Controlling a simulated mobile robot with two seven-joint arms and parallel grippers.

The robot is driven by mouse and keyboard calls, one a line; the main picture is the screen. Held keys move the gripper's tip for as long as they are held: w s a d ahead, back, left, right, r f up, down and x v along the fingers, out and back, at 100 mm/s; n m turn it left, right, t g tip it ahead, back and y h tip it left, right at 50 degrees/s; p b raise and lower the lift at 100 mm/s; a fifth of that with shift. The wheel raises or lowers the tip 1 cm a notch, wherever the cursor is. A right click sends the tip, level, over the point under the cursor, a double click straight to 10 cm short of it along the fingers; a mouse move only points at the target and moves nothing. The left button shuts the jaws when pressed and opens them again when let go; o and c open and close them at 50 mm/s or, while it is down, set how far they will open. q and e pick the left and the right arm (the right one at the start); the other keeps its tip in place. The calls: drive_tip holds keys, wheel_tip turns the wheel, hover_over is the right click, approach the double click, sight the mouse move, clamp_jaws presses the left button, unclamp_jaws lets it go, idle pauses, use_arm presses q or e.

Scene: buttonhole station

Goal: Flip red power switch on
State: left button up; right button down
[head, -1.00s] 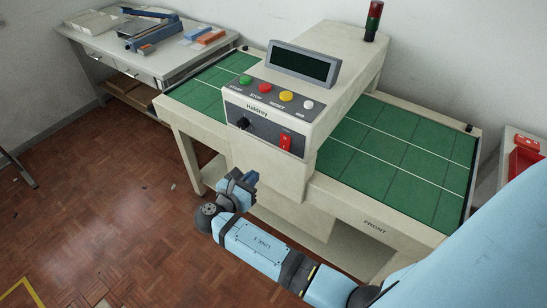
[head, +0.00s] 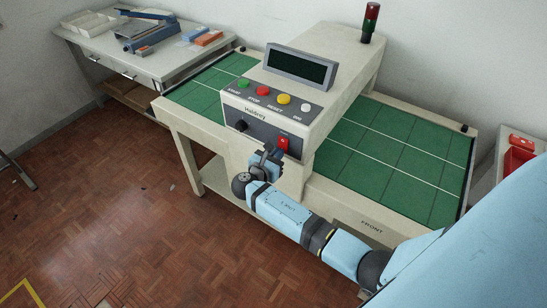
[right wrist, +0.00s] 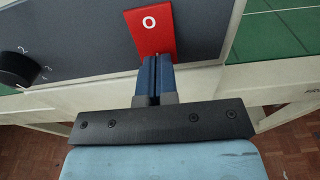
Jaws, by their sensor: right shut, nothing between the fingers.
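The red power switch (head: 282,144) is on the front panel of the beige machine (head: 345,65), at the lower right of the panel. In the right wrist view the red switch (right wrist: 151,32) shows a white "O" on its upper part. My right gripper (head: 272,150) is in front of the panel, just below and left of the switch in the head view. In the right wrist view its blue fingertips (right wrist: 157,60) are shut together with nothing between them, at the switch's lower end. I cannot tell whether they touch it. My left gripper is not in view.
A black knob (head: 240,125) sits left of the switch. Green, red, yellow and white buttons (head: 265,95) line the panel top, below a dark display (head: 300,66). Green table surfaces (head: 395,150) flank the machine. A side table (head: 150,62) stands at the back left.

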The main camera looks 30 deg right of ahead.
drive_tip(key=f+b+v, duration=0.1)
drive_tip(key=v, duration=1.2)
drive_tip(key=shift+a+r+t+b, duration=0.15)
drive_tip(key=shift+a+t+b, duration=0.15)
drive_tip(key=shift+b, duration=0.1)
drive_tip(key=shift+s+d, duration=0.1)
drive_tip(key=shift+s, duration=0.05)
drive_tip(key=s+a+f+m+t+y+p, duration=0.1)
drive_tip(key=s+a+f+m+y+p, duration=0.15)
drive_tip(key=s+f+m+y, duration=0.75)
drive_tip(key=s+a+r+m+t+y+p, duration=0.2)
drive_tip(key=s+r+m+y, duration=0.3)
drive_tip(key=s+m+y, duration=0.3)
drive_tip(key=s+m+t, duration=0.1)
drive_tip(key=s, duration=0.2)
drive_tip(key=shift+s+y, duration=0.3)
drive_tip(key=shift+s, duration=0.1)
